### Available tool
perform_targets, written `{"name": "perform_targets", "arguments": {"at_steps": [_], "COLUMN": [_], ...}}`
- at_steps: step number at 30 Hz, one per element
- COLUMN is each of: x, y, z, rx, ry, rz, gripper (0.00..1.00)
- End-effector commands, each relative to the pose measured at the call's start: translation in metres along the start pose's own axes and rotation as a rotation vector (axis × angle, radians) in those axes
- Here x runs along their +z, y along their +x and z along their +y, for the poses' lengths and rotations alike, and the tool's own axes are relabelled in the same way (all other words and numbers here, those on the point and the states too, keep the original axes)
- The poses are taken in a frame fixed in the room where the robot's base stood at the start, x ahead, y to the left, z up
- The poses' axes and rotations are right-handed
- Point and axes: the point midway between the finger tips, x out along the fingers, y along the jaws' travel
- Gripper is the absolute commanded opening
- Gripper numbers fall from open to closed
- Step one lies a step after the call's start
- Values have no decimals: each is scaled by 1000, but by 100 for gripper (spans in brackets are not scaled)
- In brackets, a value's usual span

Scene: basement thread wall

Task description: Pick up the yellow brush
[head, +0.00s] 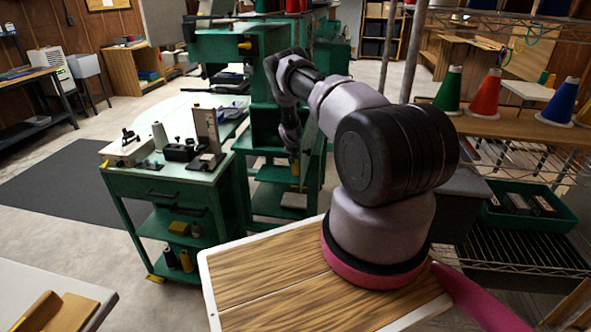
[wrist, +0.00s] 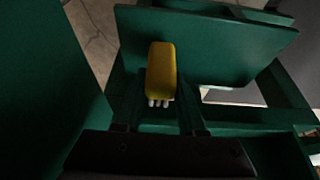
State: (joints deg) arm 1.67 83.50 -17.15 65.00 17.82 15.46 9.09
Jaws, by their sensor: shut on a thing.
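The yellow brush (wrist: 160,68) shows in the middle of the wrist view, a rounded yellow block with pale bristles at its lower end. My gripper (wrist: 160,105) is shut on it, with one dark finger on each side. In the head view my arm reaches to the back, and my gripper (head: 294,153) hangs down by the green machine stand. A small yellow bit of the brush (head: 295,168) shows just below it. The fingertips are partly hidden in the dark.
Green shelves and panels (wrist: 215,45) stand close around my gripper. A grey block (head: 293,201) sits on a low shelf beneath it. A green cart (head: 165,190) with tools stands to the left. A wire rack (head: 520,125) with thread cones is at right. Open floor lies far left.

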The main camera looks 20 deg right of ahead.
Motion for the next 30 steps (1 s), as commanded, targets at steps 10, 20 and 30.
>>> {"name": "perform_targets", "arguments": {"at_steps": [10, 20, 30], "x": [-29, -66, -92], "y": [-68, -157, -222], "z": [-1, -1, 0], "rx": [-2, -3, -1], "ry": [0, 1, 1], "rz": [2, 4, 1], "gripper": [0, 0, 0]}}
